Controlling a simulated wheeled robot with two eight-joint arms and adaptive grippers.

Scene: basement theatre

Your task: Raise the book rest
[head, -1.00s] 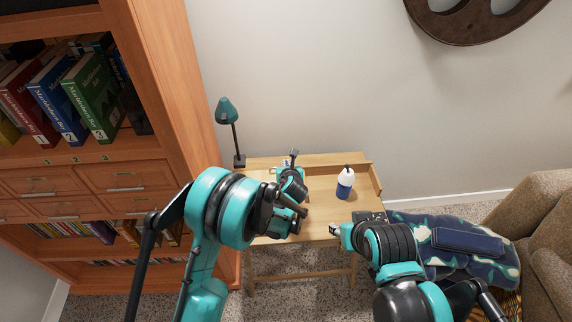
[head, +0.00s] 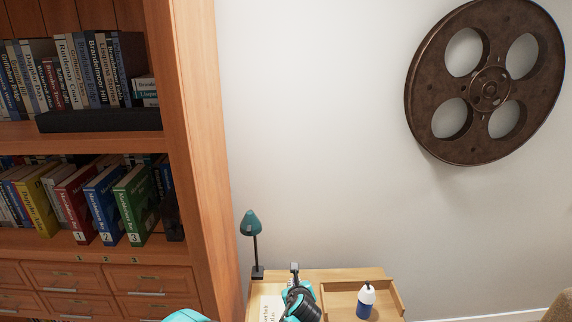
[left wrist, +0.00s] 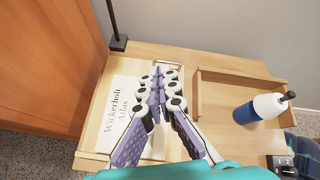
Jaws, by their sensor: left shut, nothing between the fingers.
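The book rest (left wrist: 90,157) is a pale wooden board with a front lip, on the desk in the left wrist view. It looks lowered, lying about flat. A white atlas (left wrist: 122,110), titled "Wickerholt Atlas", lies on it; a bit of it shows in the head view (head: 271,308). My left gripper (left wrist: 158,70) is shut and empty, its fingertips over the far part of the rest beside the atlas. I cannot tell if it touches. It also shows low in the head view (head: 295,268).
A blue-and-white bottle (left wrist: 258,108) stands in the low-walled section (left wrist: 235,82) at the desk's right. A teal lamp (head: 250,225) stands at the back left corner. A tall bookcase (head: 195,150) rises on the left. A film reel (head: 488,88) hangs on the wall.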

